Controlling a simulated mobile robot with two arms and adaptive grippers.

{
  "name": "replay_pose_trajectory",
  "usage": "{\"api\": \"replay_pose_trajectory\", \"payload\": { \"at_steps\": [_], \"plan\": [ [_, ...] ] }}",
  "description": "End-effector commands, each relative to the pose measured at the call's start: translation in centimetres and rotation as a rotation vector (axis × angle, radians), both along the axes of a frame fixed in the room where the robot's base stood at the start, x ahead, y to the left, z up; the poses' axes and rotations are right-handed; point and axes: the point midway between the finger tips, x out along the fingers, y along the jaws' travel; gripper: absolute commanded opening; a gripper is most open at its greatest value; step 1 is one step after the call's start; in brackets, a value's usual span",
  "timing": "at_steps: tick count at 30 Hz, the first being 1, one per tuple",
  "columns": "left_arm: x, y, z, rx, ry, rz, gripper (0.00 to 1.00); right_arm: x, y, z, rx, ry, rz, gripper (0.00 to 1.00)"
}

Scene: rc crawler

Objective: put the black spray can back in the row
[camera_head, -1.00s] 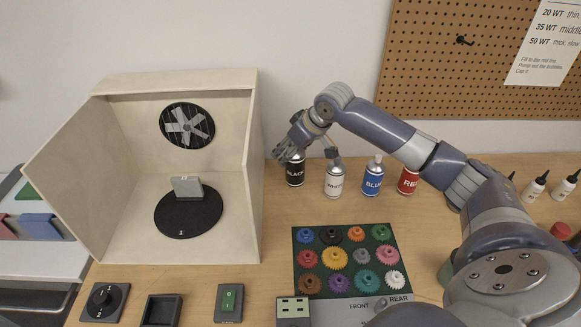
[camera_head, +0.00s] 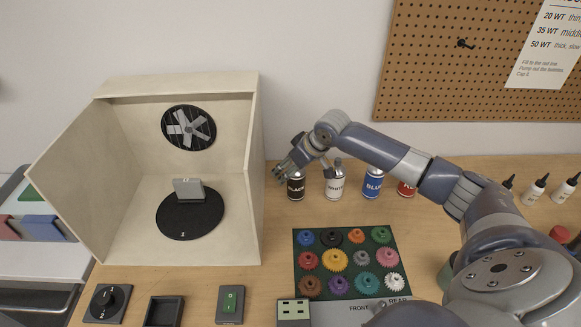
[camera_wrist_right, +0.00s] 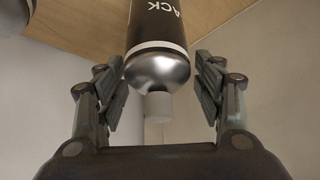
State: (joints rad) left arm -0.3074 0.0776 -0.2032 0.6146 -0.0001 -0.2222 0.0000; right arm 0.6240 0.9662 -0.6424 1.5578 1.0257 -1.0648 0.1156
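The black spray can (camera_head: 296,188) stands upright at the left end of the can row, its base about level with the white can's (camera_head: 335,188). My right gripper (camera_head: 293,168) reaches down over it from the right. My left gripper is not in view.
A pale open booth (camera_head: 257,190) with a black turntable stands just left of the black can. A gear tray (camera_head: 345,247) lies in front of the row. Small white bottles (camera_head: 534,190) stand at the right. Bare table lies between the row and the tray.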

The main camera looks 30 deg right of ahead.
Motion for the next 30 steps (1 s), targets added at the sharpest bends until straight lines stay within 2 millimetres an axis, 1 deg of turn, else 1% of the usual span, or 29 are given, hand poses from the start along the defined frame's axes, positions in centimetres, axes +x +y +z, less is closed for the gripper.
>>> {"api": "replay_pose_trajectory", "payload": {
  "at_steps": [6, 11, 14, 16, 21, 24, 27, 30],
  "plan": [
    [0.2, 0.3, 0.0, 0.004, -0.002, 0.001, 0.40, 0.0, 0.0, 0.1, 0.000, 0.000, 0.000, 0.63],
    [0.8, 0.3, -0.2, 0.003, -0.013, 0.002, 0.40, -0.4, -0.2, 0.9, -0.001, -0.002, -0.001, 0.63],
    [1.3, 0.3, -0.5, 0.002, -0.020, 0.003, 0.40, -1.3, -0.4, 2.1, -0.002, -0.002, 0.001, 0.63],
    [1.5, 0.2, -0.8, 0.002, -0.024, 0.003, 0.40, -2.0, -0.7, 3.4, -0.004, -0.004, 0.000, 0.63],
    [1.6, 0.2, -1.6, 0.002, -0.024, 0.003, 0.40, -4.0, -1.2, 6.6, -0.004, -0.003, -0.002, 0.63],
    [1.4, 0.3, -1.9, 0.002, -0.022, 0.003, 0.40, -5.0, -1.3, 8.1, -0.004, -0.002, 0.000, 0.63],
    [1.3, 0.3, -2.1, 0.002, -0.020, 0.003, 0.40, -5.7, -1.4, 9.3, -0.002, -0.001, 0.000, 0.63],
    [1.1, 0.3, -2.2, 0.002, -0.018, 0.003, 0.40, -6.1, -1.5, 10.0, -0.001, -0.001, -0.001, 0.63]
  ]
}}
